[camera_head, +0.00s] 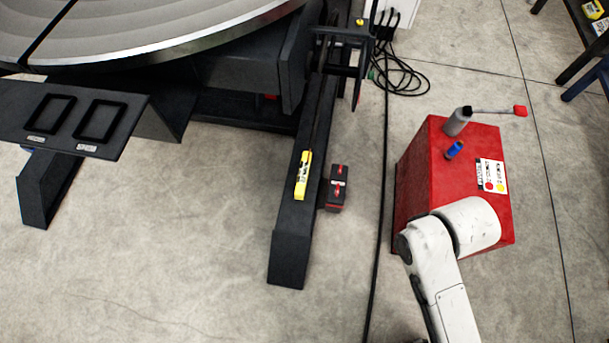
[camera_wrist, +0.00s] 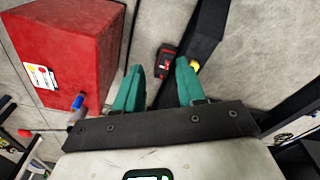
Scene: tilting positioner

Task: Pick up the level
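The level (camera_head: 302,175) is a yellow bar with dark markings. It lies lengthwise on the dark foot beam (camera_head: 291,246) of the positioner in the head view. In the wrist view only a small yellow end of it (camera_wrist: 195,66) shows, beside the right finger, which hides the rest. My gripper (camera_wrist: 160,66) has two teal fingers set wide apart, with nothing between them that it holds. The level is beyond the fingertips, near the right one. In the head view my white arm shows at lower right, but the gripper does not.
A small black-and-red box (camera_head: 337,188) stands on the floor right beside the beam. A red cabinet (camera_head: 403,179) with a grey cylinder and a blue item on top stands at right. A black cable (camera_head: 381,215) runs along the floor between. The front floor is clear.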

